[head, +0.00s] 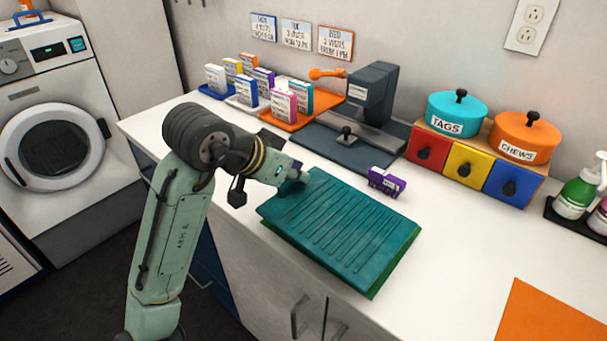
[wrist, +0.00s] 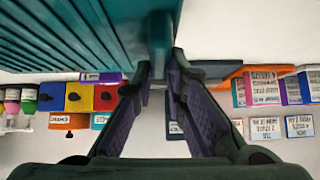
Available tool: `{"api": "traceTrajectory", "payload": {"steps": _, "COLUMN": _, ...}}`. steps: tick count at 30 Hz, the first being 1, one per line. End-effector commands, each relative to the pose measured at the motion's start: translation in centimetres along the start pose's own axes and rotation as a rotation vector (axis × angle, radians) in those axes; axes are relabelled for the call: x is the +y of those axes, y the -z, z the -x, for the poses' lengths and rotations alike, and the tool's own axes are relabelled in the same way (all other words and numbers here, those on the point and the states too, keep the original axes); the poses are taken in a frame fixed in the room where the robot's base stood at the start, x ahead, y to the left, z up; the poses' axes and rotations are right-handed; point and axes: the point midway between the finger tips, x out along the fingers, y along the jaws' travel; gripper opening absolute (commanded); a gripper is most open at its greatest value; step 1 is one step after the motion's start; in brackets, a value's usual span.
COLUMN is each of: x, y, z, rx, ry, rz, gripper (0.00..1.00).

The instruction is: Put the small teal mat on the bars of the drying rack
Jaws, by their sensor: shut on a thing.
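The teal mat (head: 340,222) is ribbed and lies flat or nearly flat over the white counter's front part in the head view. It also fills the upper left of the wrist view (wrist: 60,35). My gripper (head: 298,174) is at the mat's far left corner. In the wrist view its fingers (wrist: 160,78) are closed on a teal tab (wrist: 160,30) at the mat's edge. A green layer (head: 398,262) shows below the mat's right edge. I cannot tell whether the mat touches it. No drying rack bars can be made out.
A purple labelled block (head: 387,181) stands just behind the mat. Coloured drawers (head: 465,165), a dark press-like device (head: 370,95) and trays of small boxes (head: 285,103) line the back. An orange sheet (head: 545,315) lies at the front right. White counter (head: 455,235) is clear between.

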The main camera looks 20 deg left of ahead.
Motion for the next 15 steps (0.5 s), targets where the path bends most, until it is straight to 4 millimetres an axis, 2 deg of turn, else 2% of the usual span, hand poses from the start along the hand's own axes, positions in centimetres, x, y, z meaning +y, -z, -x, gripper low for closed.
{"api": "traceTrajectory", "payload": {"steps": 1, "x": -0.1, "y": 0.8, "z": -0.5, "rx": 0.0, "ry": -0.001, "rz": 0.0, "gripper": 0.0}}
{"api": "traceTrajectory", "payload": {"steps": 6, "x": -0.2, "y": 1.4, "z": -1.7, "rx": 0.001, "ry": 0.001, "rz": 0.001, "gripper": 0.0}}
{"api": "traceTrajectory", "payload": {"steps": 15, "x": -0.1, "y": -1.1, "z": -4.1, "rx": 0.0, "ry": 0.0, "rz": 0.003, "gripper": 0.0}}
